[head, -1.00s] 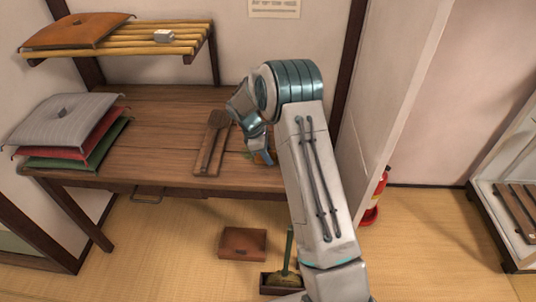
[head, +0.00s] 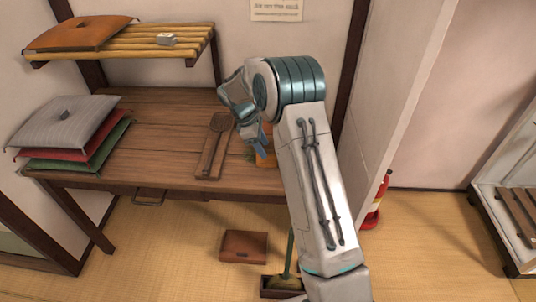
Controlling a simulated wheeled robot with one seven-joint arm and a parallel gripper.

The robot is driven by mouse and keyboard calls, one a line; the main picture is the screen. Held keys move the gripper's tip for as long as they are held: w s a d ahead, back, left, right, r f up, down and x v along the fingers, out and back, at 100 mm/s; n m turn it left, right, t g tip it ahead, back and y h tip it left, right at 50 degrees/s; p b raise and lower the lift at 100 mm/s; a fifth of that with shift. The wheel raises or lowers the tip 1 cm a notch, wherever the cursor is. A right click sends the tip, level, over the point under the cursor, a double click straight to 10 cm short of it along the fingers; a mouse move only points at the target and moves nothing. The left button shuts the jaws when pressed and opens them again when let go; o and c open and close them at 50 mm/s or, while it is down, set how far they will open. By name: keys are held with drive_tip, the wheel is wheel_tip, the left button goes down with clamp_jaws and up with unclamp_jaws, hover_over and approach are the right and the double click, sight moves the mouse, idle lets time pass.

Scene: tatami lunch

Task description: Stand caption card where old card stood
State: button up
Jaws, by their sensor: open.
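My gripper (head: 257,143) is open over the right part of the wooden table (head: 160,115), with its fingers pointing down. Just behind and beside the fingers is an orange object (head: 266,158) with a bit of green at its left edge. My arm covers part of it, and I cannot tell whether the gripper touches it. I cannot make out a caption card for certain in this view.
A dark wooden paddle on a board (head: 207,165) lies left of my gripper. Stacked cushions (head: 68,122) fill the table's left end. An orange cushion (head: 80,33) lies on the shelf. Below are a brown box (head: 244,246), a broom in a tray (head: 283,283) and a red extinguisher (head: 376,205).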

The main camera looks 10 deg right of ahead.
drive_tip(key=s+a+r+m+y, duration=0.1)
drive_tip(key=s+r+m, duration=0.15)
drive_tip(key=r, duration=0.35)
drive_tip(key=s+r+m, duration=0.1)
drive_tip(key=s+r, duration=0.3)
drive_tip(key=r, duration=0.2)
drive_tip(key=s+r+m+t+y, duration=0.1)
drive_tip(key=s+r+m, duration=0.1)
drive_tip(key=s, duration=0.6)
drive_tip(key=s+r+m+t+y, duration=0.1)
drive_tip(key=s+r+m, duration=0.2)
drive_tip(key=s, duration=0.5)
drive_tip(key=shift+s+d+m, duration=0.35)
drive_tip(key=shift+s+m, duration=0.05)
drive_tip(key=shift+m, duration=0.45)
drive_tip(key=s+m, duration=0.1)
drive_tip(key=s, duration=0.2)
drive_tip(key=s+f+m+t+y, duration=0.1)
drive_tip(key=s, duration=0.2)
drive_tip(key=s+m, duration=0.2)
drive_tip(key=s, duration=0.1)
drive_tip(key=shift+s+a+f+t, duration=0.1)
drive_tip(key=shift+a+f+t, duration=0.1)
drive_tip(key=shift+f+t, duration=0.2)
drive_tip(key=shift+c, duration=0.9)
drive_tip(key=shift+s+f+y, duration=0.1)
drive_tip(key=shift+s+y, duration=0.1)
drive_tip(key=shift+y, duration=0.1)
drive_tip(key=shift+c, duration=0.7)
drive_tip(key=shift+a, duration=0.1)
